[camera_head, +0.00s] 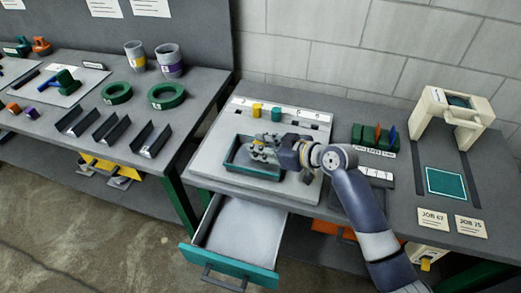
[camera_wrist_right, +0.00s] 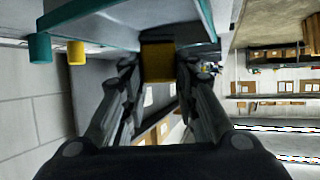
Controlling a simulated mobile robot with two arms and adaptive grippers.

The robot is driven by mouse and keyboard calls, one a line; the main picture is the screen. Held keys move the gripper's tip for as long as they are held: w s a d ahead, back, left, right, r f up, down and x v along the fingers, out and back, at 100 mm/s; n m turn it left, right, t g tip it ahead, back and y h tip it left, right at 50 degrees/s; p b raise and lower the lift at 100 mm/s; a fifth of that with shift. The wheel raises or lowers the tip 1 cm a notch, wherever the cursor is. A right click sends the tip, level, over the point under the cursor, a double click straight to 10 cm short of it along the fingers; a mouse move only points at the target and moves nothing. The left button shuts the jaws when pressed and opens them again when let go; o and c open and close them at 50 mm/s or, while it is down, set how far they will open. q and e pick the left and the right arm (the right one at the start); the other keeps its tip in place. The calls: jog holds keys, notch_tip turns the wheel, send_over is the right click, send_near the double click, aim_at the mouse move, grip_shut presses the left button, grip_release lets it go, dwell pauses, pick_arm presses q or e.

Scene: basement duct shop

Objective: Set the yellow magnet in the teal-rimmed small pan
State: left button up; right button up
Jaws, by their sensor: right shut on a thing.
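The teal-rimmed small pan (camera_head: 233,167) sits on a light grey board on the right-hand bench. My right gripper (camera_head: 259,150) is over the pan and covers its right part. In the wrist view, my right gripper (camera_wrist_right: 158,75) is shut on a yellow block, the yellow magnet (camera_wrist_right: 158,60). A teal-edged wall (camera_wrist_right: 110,14) of the pan shows close beside it; I cannot tell whether the magnet touches the pan. In the head view the gripper hides the magnet. My left gripper is not in view.
A yellow cylinder (camera_head: 257,109) and a teal cylinder (camera_head: 276,114) stand behind the pan. Below, an open drawer (camera_head: 238,238) juts out. To the right are a green rack (camera_head: 375,137), a cream press-like stand (camera_head: 452,112) and a teal mat (camera_head: 445,182).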

jog(key=shift+w+a, duration=0.1)
jog(key=shift+w, duration=0.45)
notch_tip(320, 180, down, 3)
jog(key=shift+r+p, duration=0.2)
jog(key=shift+p, duration=0.35)
jog(key=shift+f, duration=0.5)
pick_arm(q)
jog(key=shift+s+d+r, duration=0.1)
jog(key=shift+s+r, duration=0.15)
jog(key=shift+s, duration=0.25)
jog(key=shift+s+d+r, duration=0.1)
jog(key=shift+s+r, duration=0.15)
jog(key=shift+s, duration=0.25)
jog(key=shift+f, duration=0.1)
pick_arm(e)
jog(key=shift+f, duration=0.1)
jog(key=o, duration=0.6)
jog(key=shift+f, duration=0.1)
jog(key=o, duration=0.5)
jog(key=shift+c, duration=0.2)
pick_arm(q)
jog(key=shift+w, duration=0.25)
